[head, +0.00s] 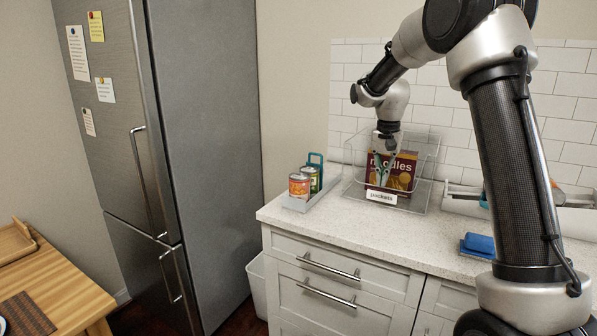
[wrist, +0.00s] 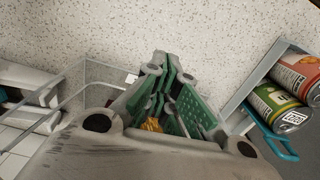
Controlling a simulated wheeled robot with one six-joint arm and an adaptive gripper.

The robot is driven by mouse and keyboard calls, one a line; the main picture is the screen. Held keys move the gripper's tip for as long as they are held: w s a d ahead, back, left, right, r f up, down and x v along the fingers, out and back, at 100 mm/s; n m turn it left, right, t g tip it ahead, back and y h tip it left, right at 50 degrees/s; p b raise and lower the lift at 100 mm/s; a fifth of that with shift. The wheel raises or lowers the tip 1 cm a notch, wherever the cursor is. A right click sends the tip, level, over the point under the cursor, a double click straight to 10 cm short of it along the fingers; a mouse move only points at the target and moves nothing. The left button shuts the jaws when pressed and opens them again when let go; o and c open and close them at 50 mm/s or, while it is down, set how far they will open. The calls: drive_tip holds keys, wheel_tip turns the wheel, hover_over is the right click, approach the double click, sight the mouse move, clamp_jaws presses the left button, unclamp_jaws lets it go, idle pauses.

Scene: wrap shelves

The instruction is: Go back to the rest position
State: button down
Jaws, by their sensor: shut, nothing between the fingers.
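My gripper (head: 385,158) is at the end of my arm, pointing down at the wire basket on the counter. In the wrist view my gripper (wrist: 168,75) shows its green-padded fingers shut with nothing held. The wire basket (head: 417,207) carries a label reading "packets". A dark red noodles packet (head: 404,172) stands in it, partly hidden behind my fingers. In the wrist view the basket (wrist: 92,85) is partly covered by my gripper, and a small yellow-orange patch shows between the finger links.
A grey tray (head: 300,204) with two cans (head: 299,185) and a teal handle stands left of the basket. A blue sponge (head: 479,243) lies at the right. A steel fridge (head: 205,130) stands at the left. The counter front (head: 340,226) is clear.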

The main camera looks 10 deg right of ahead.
drive_tip(key=s+d+r+n+t, duration=0.1)
drive_tip(key=s+r+n+t, duration=0.1)
drive_tip(key=s, duration=1.6)
drive_tip(key=s+r+n+t, duration=0.2)
drive_tip(key=s+r+n, duration=0.2)
drive_tip(key=s, duration=1.4)
drive_tip(key=shift+d+r+n, duration=0.3)
drive_tip(key=shift+d+r, duration=0.05)
drive_tip(key=shift+r, duration=0.45)
